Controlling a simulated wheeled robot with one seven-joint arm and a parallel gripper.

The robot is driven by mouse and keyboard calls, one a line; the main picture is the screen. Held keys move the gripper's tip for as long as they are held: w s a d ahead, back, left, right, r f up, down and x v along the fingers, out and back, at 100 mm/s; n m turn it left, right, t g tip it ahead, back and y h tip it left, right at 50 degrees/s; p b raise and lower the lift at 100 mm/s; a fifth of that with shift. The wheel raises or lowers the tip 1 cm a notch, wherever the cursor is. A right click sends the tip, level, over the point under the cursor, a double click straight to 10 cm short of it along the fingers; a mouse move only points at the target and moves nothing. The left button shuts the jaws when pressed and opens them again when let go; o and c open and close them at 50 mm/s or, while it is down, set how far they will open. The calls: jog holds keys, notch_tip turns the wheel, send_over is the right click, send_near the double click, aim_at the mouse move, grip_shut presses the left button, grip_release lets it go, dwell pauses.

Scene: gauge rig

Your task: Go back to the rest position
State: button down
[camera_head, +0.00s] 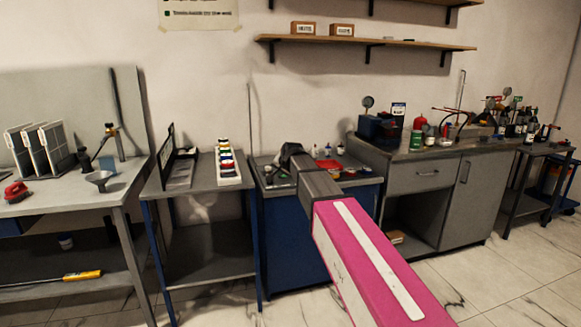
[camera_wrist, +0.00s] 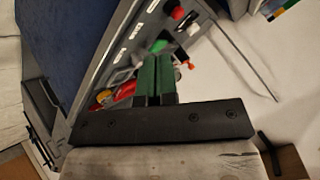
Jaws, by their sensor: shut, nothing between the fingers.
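My gripper shows in the wrist view (camera_wrist: 167,75), with its two green fingers side by side and closed, and nothing between them. In the head view my pink and grey arm reaches forward from the lower right toward the blue cabinet (camera_head: 290,245). My gripper end (camera_head: 291,152) is dark there and sits over or in front of the cabinet's top; its fingers cannot be made out. In the wrist view small red, green and orange items on a grey panel or tray (camera_wrist: 125,50) lie beyond the fingers. I cannot tell how far off they are.
A grey table with a rack of colored items (camera_head: 228,165) stands left of the cabinet. A workbench with a funnel (camera_head: 99,178) is farther left. A grey counter (camera_head: 440,150) with a gauge and cans is on the right. Wall shelves (camera_head: 365,42) hang above. Tiled floor is open at lower right.

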jog(key=s+d+f+n+g+h, duration=0.1)
jog(key=s+d+f+g, duration=0.2)
jog(key=s+d+f, duration=0.4)
jog(key=s+d+f+n+g+h, duration=0.1)
jog(key=s+d+f+n+g, duration=0.1)
jog(key=s+d+f, duration=0.6)
jog(key=s+d+f+n+g+h, duration=0.1)
jog(key=s+d+f+g, duration=0.2)
jog(key=s+d+f, duration=0.5)
jog(key=s+f, duration=0.7)
jog(key=s, duration=0.4)
jog(key=shift+n+g, duration=0.3)
jog(key=shift+w+a, duration=0.1)
